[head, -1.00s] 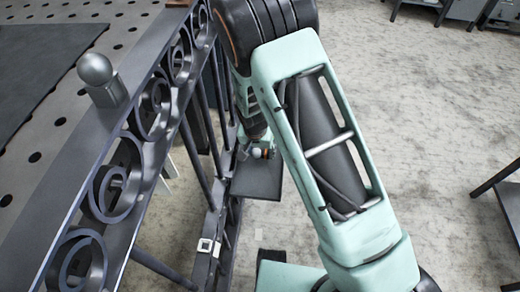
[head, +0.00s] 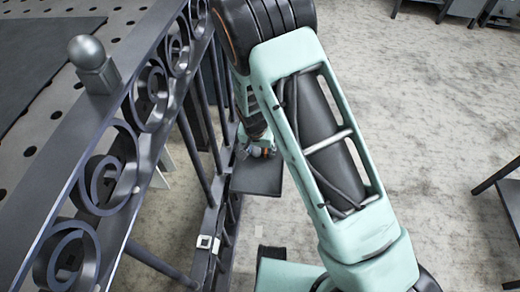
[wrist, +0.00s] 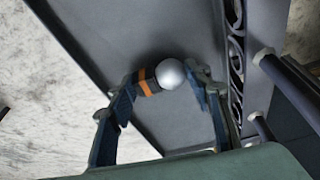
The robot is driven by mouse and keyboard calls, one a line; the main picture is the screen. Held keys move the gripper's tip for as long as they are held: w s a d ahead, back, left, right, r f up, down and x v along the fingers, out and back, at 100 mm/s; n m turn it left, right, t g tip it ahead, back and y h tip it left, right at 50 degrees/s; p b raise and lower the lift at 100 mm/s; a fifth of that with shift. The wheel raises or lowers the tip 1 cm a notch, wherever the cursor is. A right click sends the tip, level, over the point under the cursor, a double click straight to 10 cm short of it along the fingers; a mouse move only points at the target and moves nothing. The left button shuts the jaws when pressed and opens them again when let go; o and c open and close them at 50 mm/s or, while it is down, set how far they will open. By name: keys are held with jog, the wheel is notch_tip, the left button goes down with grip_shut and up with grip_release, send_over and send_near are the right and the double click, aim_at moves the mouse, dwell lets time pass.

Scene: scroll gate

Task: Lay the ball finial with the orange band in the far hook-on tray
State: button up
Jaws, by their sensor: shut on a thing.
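The ball finial with the orange band (wrist: 169,74) has a silver ball and a dark base. My gripper (wrist: 163,80) is shut on it, with a finger at either side. It lies on its side over the dark flat hook-on tray (wrist: 190,128); I cannot tell if it touches the tray. In the head view, the gripper (head: 255,151) and the finial's orange part (head: 265,152) are small beyond my arm, over the tray's far part. The tray (head: 257,180) hangs at the right side of the gate.
The dark scroll gate (head: 118,165) runs along the left, with bars and a plain grey ball finial (head: 90,58) on its top rail. A perforated table (head: 45,135) lies further left. Open floor is at the right, with a dark frame (head: 500,200) at the edge.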

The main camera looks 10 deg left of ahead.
jog(key=shift+f, duration=0.15)
jog(key=o, duration=1.6)
jog(key=v, duration=1.2)
